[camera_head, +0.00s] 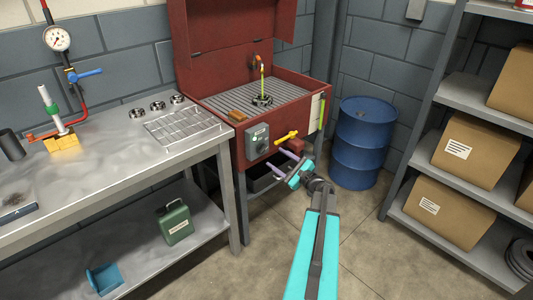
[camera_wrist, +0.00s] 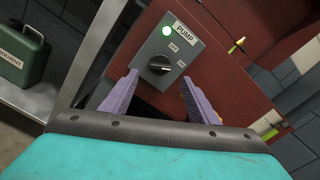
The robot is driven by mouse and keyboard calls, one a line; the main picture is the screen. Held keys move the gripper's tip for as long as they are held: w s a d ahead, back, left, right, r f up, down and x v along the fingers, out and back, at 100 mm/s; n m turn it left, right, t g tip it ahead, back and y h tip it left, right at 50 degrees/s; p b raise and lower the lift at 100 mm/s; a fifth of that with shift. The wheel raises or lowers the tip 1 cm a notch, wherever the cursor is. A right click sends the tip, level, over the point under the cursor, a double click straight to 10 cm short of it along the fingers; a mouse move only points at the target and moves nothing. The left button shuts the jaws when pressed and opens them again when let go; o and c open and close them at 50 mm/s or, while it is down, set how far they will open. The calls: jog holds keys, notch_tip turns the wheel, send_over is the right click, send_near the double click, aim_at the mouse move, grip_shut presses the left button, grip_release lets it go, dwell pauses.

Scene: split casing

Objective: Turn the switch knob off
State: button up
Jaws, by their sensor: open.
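The grey switch box (camera_head: 257,141) is mounted on the front of the red parts washer.
The red washer (camera_head: 290,148) has a yellow-handled valve (camera_head: 287,137) right of the box. A steel bench (camera_head: 110,175) stands left, with a green can (camera_head: 175,222) on its lower shelf. A blue drum (camera_head: 361,145) and shelving with boxes stand right. Floor in front is clear.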

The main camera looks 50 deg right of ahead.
aim_at(265, 150)
jog(key=shift+w+d+p, duration=0.2)
jog(key=shift+w+p, duration=0.25)
jog(key=shift+w, duration=3)
